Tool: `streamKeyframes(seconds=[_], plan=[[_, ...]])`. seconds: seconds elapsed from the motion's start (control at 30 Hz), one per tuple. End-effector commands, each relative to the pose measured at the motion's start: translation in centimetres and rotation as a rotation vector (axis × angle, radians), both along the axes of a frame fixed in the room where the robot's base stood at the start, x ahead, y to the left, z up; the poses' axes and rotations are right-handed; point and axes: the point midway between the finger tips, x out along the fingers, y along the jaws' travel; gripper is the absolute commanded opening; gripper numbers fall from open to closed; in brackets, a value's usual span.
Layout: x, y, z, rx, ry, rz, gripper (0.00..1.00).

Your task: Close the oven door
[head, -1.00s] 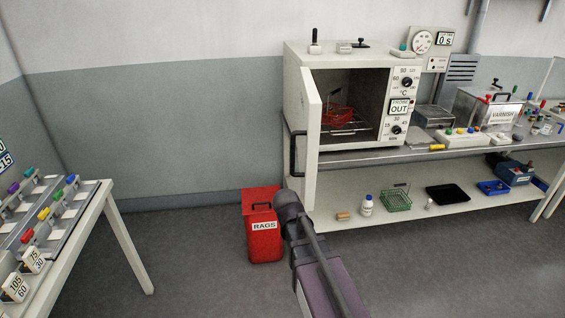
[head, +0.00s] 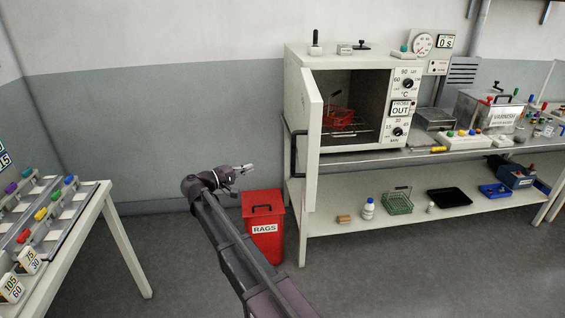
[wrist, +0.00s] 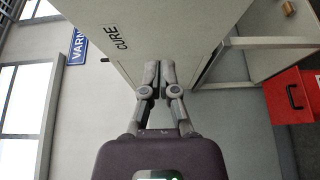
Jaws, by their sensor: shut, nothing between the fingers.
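The oven (head: 387,70) stands on the bench with its door (head: 312,140) open, swung out from the left side toward me. A dark handle (head: 293,153) is on the door's left face. Inside, a red basket (head: 338,118) sits on a wire rack. My gripper (head: 250,167) is left of the door, above the red bin, with a visible gap to the door in the head view. In the wrist view my gripper (wrist: 159,66) is shut and empty, its fingers pointing toward a pale panel (wrist: 150,30) marked CURE. I cannot tell its distance from that panel.
A red RAGS bin (head: 263,232) stands on the floor below the gripper; it also shows in the wrist view (wrist: 290,97). A white table (head: 100,202) with coloured-handled items is at left. The bench shelf (head: 335,222) lies below the oven.

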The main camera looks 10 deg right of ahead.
Motion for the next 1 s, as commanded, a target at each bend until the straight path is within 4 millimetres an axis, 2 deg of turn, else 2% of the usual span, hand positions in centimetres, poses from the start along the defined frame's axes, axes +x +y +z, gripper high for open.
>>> streamKeyframes(seconds=[0.13, 0.57, 0.77, 1.0], plan=[[0.2, 0.5, 0.3, -0.016, -0.008, 0.005, 0.0], [0.3, 0.0, 0.3, -0.014, -0.007, 0.003, 0.0], [1.0, -1.4, 0.3, -0.014, -0.007, 0.001, 0.0], [2.4, -4.4, 0.3, -0.014, -0.007, 0.001, 0.0]])
